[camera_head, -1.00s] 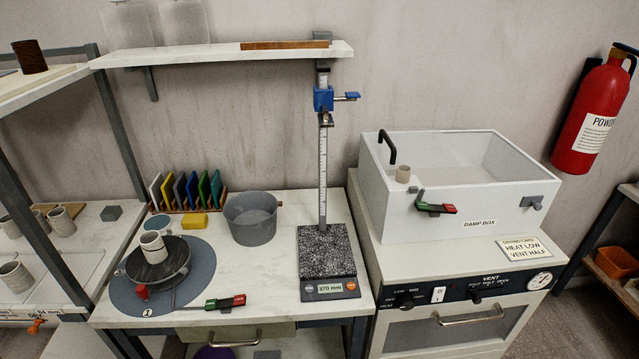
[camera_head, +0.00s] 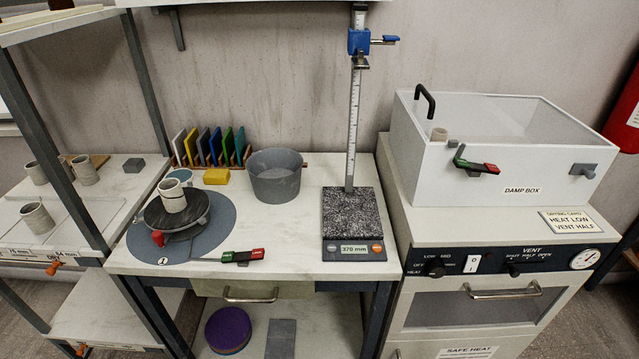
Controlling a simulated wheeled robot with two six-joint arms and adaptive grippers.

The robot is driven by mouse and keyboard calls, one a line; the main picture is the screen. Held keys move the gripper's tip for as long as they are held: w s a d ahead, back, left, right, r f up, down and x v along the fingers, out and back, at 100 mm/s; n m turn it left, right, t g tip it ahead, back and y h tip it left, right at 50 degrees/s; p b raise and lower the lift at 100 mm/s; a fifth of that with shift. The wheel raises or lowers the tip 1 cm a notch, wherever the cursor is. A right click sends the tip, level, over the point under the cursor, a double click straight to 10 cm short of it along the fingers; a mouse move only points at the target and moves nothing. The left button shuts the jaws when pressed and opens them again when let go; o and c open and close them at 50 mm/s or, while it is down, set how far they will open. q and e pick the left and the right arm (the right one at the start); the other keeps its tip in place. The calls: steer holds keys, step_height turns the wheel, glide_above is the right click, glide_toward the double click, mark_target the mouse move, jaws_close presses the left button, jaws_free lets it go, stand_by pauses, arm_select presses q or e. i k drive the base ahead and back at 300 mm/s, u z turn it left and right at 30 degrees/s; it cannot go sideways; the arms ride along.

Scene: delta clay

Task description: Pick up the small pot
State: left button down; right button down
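A small pale pot (camera_head: 172,195) stands upright on the dark round wheel (camera_head: 190,221) at the left of the work table. Similar pale pots sit on the left shelf, one (camera_head: 37,217) near its front and two (camera_head: 85,170) further back. Another small pale pot (camera_head: 439,134) shows at the damp box's left rim. I cannot tell which of them the task means by the small pot. Neither of my grippers is in view.
A grey bucket (camera_head: 275,182), a yellow block (camera_head: 216,176) and a rack of coloured tiles (camera_head: 212,147) stand behind the wheel. A granite-topped height gauge (camera_head: 350,215) stands at the table's right. The white damp box (camera_head: 520,165) sits on the heater cabinet (camera_head: 495,250).

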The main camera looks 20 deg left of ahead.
mark_target(170, 190)
steer(key=u, duration=1.5)
